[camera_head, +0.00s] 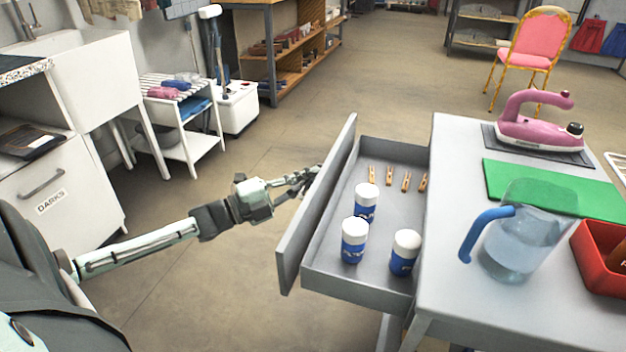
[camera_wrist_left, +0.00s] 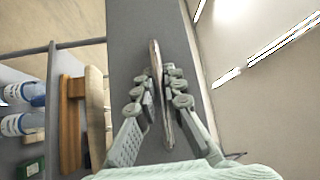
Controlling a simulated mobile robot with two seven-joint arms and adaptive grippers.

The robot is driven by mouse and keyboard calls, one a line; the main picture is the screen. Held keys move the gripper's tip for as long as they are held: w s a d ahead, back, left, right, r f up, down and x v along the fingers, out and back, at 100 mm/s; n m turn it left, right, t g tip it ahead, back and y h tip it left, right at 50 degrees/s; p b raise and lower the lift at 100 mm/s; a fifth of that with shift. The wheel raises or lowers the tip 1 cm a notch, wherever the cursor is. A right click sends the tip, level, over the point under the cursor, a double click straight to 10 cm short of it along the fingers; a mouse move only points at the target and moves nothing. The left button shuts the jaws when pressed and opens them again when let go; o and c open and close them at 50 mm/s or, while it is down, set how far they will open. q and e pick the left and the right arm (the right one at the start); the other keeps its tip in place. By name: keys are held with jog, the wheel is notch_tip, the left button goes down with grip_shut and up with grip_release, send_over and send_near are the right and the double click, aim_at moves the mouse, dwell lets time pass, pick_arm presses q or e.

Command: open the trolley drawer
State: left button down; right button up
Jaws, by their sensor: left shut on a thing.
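The trolley drawer (camera_head: 385,292) stands pulled out to the left of the grey trolley top (camera_head: 455,260). Its tall front panel (camera_head: 318,212) faces my left arm, and its inside is plainly visible. My left gripper (camera_head: 308,178) is at the outer face of this panel, near its far part. In the left wrist view the fingers (camera_wrist_left: 158,96) are closed on both sides of a thin bar handle (camera_wrist_left: 156,58) on the grey drawer front (camera_wrist_left: 125,30). In the head view the handle is hidden by the panel and fingers. My right gripper is not in view.
In the drawer are white-and-blue bottles (camera_head: 354,240) and several wooden clothespins (camera_head: 389,176). On the trolley top are a pink iron (camera_head: 535,130), a green mat (camera_head: 520,172), a water jug (camera_head: 520,245) and a red bin (camera_head: 590,262). The floor left of the drawer is clear.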

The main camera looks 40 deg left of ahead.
pick_arm(q)
jog(key=c, duration=1.9)
grip_release()
jog(key=v, duration=1.2)
jog(key=shift+a+r, duration=0.1)
